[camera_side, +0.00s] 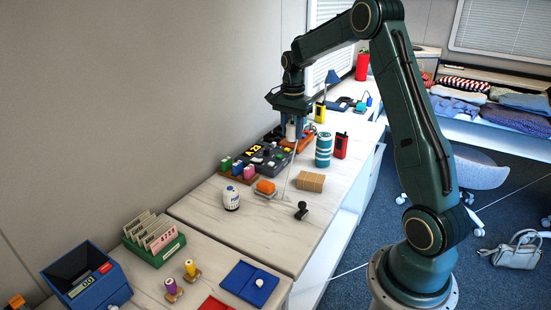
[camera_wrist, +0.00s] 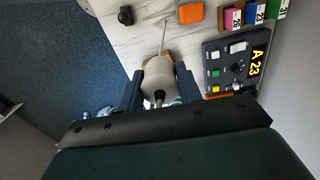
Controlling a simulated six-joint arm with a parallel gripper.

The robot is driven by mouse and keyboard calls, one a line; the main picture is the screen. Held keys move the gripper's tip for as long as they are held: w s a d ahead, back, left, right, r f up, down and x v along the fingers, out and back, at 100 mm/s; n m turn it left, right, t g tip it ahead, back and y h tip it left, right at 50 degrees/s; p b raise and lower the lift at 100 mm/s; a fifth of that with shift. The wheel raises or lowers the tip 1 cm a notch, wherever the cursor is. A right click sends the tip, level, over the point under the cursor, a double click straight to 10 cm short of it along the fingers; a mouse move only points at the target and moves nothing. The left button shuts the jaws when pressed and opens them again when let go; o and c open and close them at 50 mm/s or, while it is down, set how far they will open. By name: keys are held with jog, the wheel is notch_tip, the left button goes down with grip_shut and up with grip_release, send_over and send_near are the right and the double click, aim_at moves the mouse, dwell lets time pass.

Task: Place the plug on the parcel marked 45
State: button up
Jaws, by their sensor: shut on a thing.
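My gripper (camera_side: 292,138) is shut on a whitish piece (camera_wrist: 158,82) with a dark end, which looks like the plug. In the side view it hangs upright above the white table, near the control box. A thin pale line, perhaps its cord, runs from it toward the table. A tan box (camera_side: 310,181), perhaps a parcel, lies on the table, nearer the side camera than my gripper. A tan edge shows behind the held piece in the wrist view. No 45 is legible in either view.
The control box (camera_wrist: 229,62) shows A 23. Small numbered blocks (camera_side: 237,168) stand in a rack.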

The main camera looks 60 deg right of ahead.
notch_tip(320, 180, up, 2)
jog(key=m, duration=0.1)
send_over(312, 177)
notch_tip(312, 177, down, 16)
jog(key=shift+w+r, duration=0.1)
jog(key=shift+w, duration=0.05)
dwell(0.4)
jog(key=shift+f, duration=2.15)
jog(key=shift+f, duration=0.15)
jog(key=o, duration=1)
